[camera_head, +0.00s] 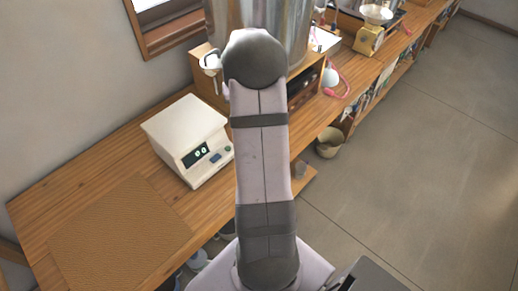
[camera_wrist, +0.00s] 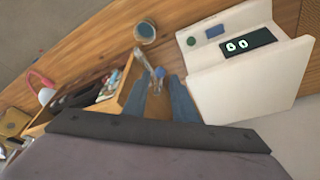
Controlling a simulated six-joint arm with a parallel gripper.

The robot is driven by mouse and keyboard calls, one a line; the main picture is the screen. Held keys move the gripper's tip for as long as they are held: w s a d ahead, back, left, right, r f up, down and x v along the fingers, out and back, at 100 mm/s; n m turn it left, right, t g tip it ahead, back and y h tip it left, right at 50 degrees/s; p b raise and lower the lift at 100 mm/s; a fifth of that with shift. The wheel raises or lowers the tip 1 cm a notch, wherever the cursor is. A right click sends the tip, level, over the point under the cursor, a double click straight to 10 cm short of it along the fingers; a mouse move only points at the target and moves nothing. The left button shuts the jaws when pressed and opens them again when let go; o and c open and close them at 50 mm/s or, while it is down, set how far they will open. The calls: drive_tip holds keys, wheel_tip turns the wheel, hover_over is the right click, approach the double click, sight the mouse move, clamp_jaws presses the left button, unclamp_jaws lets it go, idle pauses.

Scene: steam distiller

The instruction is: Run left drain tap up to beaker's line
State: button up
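The steel distiller tank (camera_head: 290,22) stands at the top of the head view, partly behind my arm. A white and dark fitting (camera_head: 210,62), possibly the left drain tap, shows at its left side. In the wrist view my gripper (camera_wrist: 163,80) has its two blue-grey fingers apart. A slim, pale, shiny piece (camera_wrist: 146,62) shows at and just beyond the fingertips; I cannot tell whether it is a tap or whether a finger touches it. A small round vessel (camera_wrist: 146,32), likely the beaker, stands on the wood beyond. Its line and level are too small to read.
A white instrument with a lit display (camera_head: 190,140) stands on the bench left of my arm, close beside the fingers in the wrist view. A woven brown mat (camera_head: 120,235) lies at the front left. A yellow scale (camera_head: 372,32) stands at the far right.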

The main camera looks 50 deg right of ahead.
drive_tip(key=shift+b+x, duration=0.95)
drive_tip(key=shift+x, duration=0.9)
drive_tip(key=shift+w+a, duration=0.6)
drive_tip(key=shift+a, duration=0.2)
idle(0.6)
drive_tip(key=shift+d, duration=0.1)
idle(0.5)
drive_tip(key=shift+s+d, duration=0.35)
drive_tip(key=shift+s, duration=0.15)
drive_tip(key=d+p+v, duration=0.1)
drive_tip(key=p+v, duration=0.4)
drive_tip(key=v, duration=0.2)
drive_tip(key=shift+s+a, duration=0.3)
idle(0.5)
